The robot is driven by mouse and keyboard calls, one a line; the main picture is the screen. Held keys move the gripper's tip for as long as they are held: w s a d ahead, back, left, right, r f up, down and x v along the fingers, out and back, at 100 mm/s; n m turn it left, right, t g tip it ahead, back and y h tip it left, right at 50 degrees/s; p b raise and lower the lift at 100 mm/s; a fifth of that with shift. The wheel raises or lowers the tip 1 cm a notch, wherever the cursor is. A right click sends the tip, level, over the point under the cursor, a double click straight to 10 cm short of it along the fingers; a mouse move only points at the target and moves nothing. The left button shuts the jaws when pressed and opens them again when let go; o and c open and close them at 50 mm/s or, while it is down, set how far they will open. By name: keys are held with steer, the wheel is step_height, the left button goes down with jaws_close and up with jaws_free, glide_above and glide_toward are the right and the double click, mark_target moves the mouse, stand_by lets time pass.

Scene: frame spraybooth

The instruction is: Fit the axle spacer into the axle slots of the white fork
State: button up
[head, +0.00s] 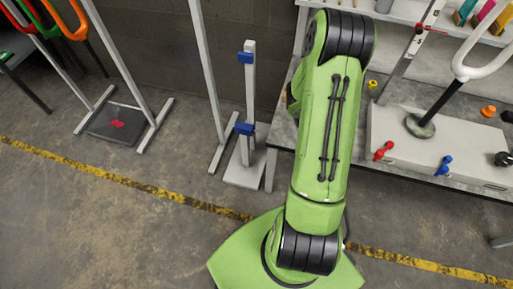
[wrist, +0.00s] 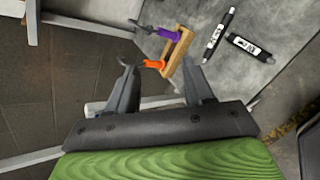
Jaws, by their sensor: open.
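The white fork (head: 466,72) stands at the right of the head view, crown down and legs up, on a dark stem in a round foot. Its axle slots are cut off by the top edge. I cannot tell for sure which thing is the axle spacer. Two black rods with white labels, one upper (wrist: 218,35) and one lower (wrist: 250,47), lie on a grey surface in the wrist view. My gripper (wrist: 160,72) is open and empty, to the left of these rods. It does not show in the head view, where my arm hides part of the bench.
A wooden rack (wrist: 179,52) with purple-handled (wrist: 165,34) and orange-handled (wrist: 153,64) tools stands beyond my fingertips. Red (head: 383,151), blue (head: 443,166) and orange (head: 488,111) pieces are around the pale block (head: 455,155). A post with blue clamps (head: 245,129) stands left of my arm.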

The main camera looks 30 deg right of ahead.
steer(key=w+a+r+m+y, duration=0.2)
steer(key=a+r+m, duration=0.3)
steer(key=a+r, duration=0.45)
steer(key=s+a+r+m+y, duration=0.2)
steer(key=s+a+r+m, duration=0.2)
steer(key=a, duration=0.5)
steer(key=s+a+r+m+y, duration=0.3)
steer(key=s+a+r, duration=0.3)
steer(key=a, duration=0.4)
steer(key=shift+s+a+m, duration=0.3)
steer(key=shift+s+m, duration=0.2)
steer(key=s+a, duration=0.1)
steer(key=s, duration=0.1)
steer(key=s+a+m+y, duration=0.1)
steer(key=s+a, duration=0.1)
steer(key=s, duration=0.1)
steer(key=s+a+g+y, duration=0.1)
steer(key=s, duration=0.1)
steer(key=shift+s+a+r+m, duration=0.25)
steer(key=shift+s+r+m, duration=0.05)
steer(key=shift+r+m, duration=0.1)
steer(key=shift+w, duration=0.1)
